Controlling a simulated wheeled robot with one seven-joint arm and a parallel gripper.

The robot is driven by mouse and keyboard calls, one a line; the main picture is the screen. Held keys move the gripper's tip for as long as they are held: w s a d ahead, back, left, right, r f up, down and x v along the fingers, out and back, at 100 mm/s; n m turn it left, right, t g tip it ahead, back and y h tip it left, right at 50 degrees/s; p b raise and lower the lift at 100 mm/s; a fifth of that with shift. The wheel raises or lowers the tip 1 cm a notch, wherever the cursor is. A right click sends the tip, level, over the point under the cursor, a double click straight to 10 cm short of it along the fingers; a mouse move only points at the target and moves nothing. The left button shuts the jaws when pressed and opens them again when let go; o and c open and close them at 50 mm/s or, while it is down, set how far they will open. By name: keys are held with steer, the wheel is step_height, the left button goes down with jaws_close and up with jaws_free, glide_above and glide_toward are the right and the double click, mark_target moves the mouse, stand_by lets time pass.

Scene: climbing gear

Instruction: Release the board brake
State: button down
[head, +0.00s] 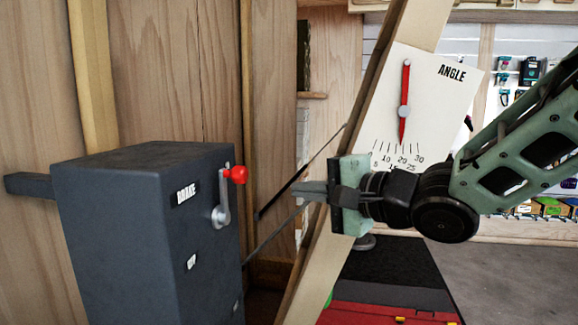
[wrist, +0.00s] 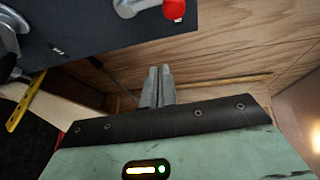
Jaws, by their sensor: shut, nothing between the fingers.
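The brake lever is a grey crank with a red knob (head: 236,174), mounted on the dark grey box (head: 110,230) beside a "BRAKE" label (head: 186,193). The knob points up and to the right of the crank's pivot. In the wrist view the red knob (wrist: 173,9) shows at the top edge, with part of the crank (wrist: 135,6). My gripper (head: 300,190) is shut and empty, to the right of the lever and apart from it. Its closed fingers also show in the wrist view (wrist: 158,85).
A leaning board edge (head: 345,150) stands behind my gripper, with an "ANGLE" plate (head: 425,100) and red needle (head: 404,105) near 20. A dark cable runs between box and board. Wooden wall panels (head: 180,80) stand behind. A red and black mat (head: 390,290) lies below.

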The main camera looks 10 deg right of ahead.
steer(key=shift+w+d+r+m+y, duration=0.1)
steer(key=shift+d+r+m+y, duration=0.35)
steer(key=shift+d+r, duration=0.4)
steer(key=shift+a+r, duration=0.1)
steer(key=shift+a, duration=0.1)
steer(key=w+a+p, duration=0.3)
steer(key=a, duration=0.5)
steer(key=shift+w+a, duration=0.35)
